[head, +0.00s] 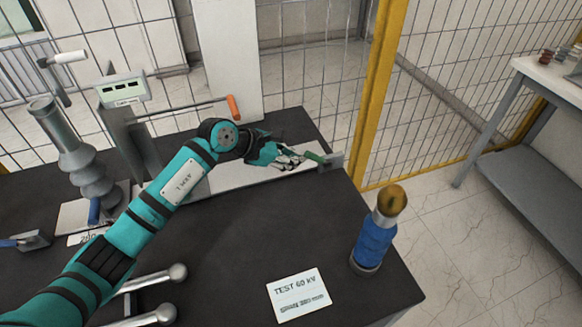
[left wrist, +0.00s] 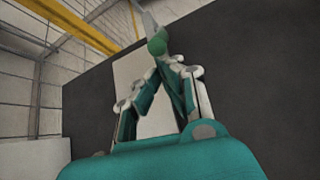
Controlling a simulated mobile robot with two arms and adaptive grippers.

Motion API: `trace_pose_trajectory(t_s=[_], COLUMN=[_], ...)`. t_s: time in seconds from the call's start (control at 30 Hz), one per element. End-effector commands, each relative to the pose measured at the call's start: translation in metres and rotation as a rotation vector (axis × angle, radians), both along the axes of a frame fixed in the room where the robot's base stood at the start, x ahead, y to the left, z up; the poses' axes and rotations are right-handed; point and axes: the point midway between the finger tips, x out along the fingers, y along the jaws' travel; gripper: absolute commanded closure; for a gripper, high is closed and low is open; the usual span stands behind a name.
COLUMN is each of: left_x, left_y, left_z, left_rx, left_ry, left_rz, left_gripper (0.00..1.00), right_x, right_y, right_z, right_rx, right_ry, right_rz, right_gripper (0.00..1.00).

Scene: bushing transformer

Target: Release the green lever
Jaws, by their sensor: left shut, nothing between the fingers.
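The green lever (head: 315,157) is a short green handle on a small grey bracket (head: 335,161) at the right edge of the dark table. My left gripper (head: 299,158) is just left of the lever, fingers pointing at it. In the left wrist view the lever's round green end (left wrist: 157,46) shows just past the tips of my left gripper (left wrist: 165,66). The fingers are closed together with nothing between them. I cannot tell whether the tips touch the lever. My right gripper is not in view.
A grey ribbed bushing (head: 75,155) and an orange-handled lever (head: 233,107) are at left and back. The table's middle (head: 255,230) is clear.

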Motion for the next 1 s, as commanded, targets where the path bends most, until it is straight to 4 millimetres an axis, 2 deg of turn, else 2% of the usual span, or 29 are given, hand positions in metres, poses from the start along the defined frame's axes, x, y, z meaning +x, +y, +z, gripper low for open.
trace_pose_trajectory(t_s=[0.37, 0.8, 1.0], left_x=[0.000, -0.022, -0.027], left_y=[0.001, 0.045, 0.052], left_z=[0.002, 0.041, 0.048], left_rx=[-0.001, 0.001, 0.000], left_ry=[0.000, -0.001, 0.001], left_rz=[0.000, 0.000, 0.000], left_gripper=[1.00, 1.00, 1.00], right_x=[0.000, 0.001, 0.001], right_y=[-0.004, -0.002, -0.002], right_z=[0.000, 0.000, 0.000], right_rx=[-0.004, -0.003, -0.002], right_ry=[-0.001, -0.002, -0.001], right_rz=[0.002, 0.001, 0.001], right_gripper=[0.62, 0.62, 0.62])
